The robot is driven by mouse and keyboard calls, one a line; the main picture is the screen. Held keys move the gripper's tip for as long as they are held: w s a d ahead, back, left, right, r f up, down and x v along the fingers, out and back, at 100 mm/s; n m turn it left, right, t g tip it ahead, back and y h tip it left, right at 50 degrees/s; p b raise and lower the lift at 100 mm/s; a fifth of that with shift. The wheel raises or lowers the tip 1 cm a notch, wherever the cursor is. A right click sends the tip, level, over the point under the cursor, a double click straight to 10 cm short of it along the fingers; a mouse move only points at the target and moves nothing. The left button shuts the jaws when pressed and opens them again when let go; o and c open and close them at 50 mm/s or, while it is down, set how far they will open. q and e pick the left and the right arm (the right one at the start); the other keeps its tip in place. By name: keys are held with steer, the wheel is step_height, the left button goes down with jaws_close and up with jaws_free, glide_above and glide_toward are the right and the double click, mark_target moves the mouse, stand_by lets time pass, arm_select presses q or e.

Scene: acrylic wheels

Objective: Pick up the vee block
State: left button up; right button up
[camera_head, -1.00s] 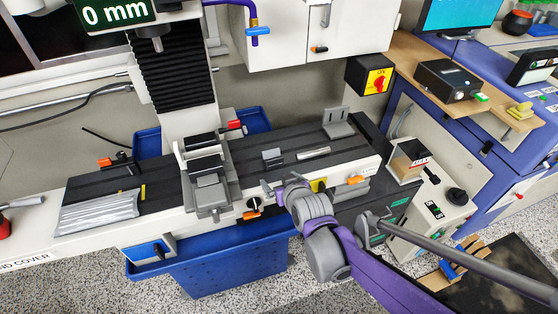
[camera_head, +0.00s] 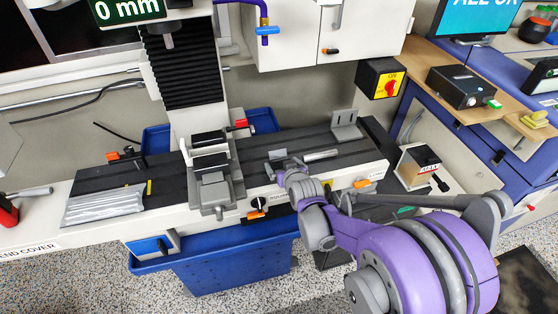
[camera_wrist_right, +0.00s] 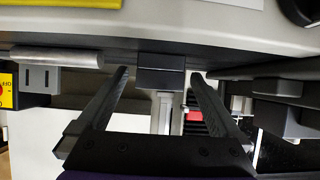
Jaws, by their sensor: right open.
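The vee block (camera_head: 277,154) is a small grey block on the dark slotted machine table, between the vise and a round bar. My right gripper (camera_head: 286,166) is just in front of it, at the table's front edge. In the right wrist view the vee block (camera_wrist_right: 160,78) shows as a dark block straight ahead, between the two spread fingers of the open right gripper (camera_wrist_right: 160,73). I see no contact between fingers and block. My arm hides part of the table's front edge. My left gripper is in neither view.
The grey vise (camera_head: 212,180) stands left of the block. The round bar (camera_head: 320,155) lies to the right, with an angle plate (camera_head: 346,125) behind it. Orange-handled levers (camera_head: 258,203) line the table's front. A blue tray (camera_head: 230,268) is below.

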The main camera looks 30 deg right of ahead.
steer(key=shift+x, duration=1.45)
steer(key=shift+c, duration=0.2)
steer(key=shift+r, duration=0.1)
jaws_close()
